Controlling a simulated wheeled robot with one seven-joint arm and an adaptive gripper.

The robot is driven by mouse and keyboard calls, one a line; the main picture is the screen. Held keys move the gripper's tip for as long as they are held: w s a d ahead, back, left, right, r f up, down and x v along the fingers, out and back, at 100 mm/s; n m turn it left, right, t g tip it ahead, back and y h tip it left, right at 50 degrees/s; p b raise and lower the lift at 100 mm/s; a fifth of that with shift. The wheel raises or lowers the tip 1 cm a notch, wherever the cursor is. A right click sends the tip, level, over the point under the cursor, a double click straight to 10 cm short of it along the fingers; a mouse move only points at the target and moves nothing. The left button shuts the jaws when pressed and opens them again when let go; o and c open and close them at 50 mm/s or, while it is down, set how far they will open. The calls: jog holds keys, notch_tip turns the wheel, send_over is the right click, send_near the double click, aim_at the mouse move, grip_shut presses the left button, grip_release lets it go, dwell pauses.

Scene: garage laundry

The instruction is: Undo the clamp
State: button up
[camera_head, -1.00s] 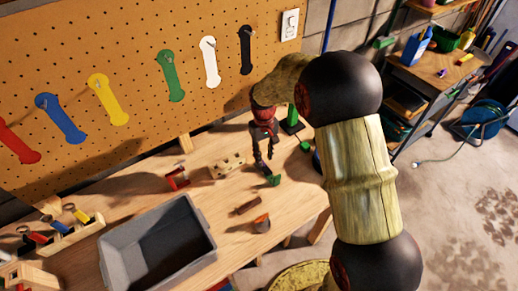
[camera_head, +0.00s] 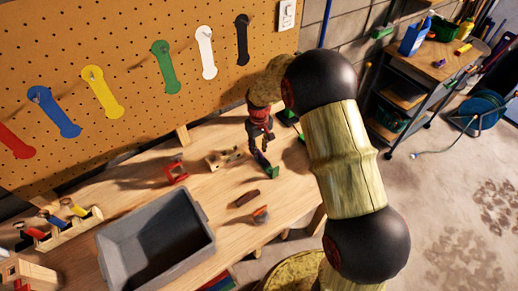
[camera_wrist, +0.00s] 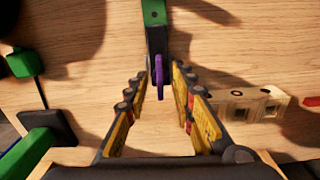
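A green-ended bar (camera_wrist: 154,14) with a dark section and a purple lever-like part (camera_wrist: 159,78) lies ahead of my gripper in the wrist view; it looks like the clamp. Its green end (camera_head: 271,171) shows on the workbench in the head view. My gripper (camera_wrist: 159,85) is open, with its two fingers on either side of the purple part and visible gaps to it. In the head view my gripper (camera_head: 261,158) points down just above the bar. Whether the fingertips touch it cannot be told.
A wooden block with holes (camera_wrist: 255,103) lies right of my gripper in the wrist view. A green and black upright item (camera_wrist: 30,150) stands close on the left. A red frame-like item (camera_head: 176,173) and a grey bin (camera_head: 205,240) are on the workbench (camera_head: 300,187), below the pegboard.

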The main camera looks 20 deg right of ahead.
grip_shut()
dwell(0.6)
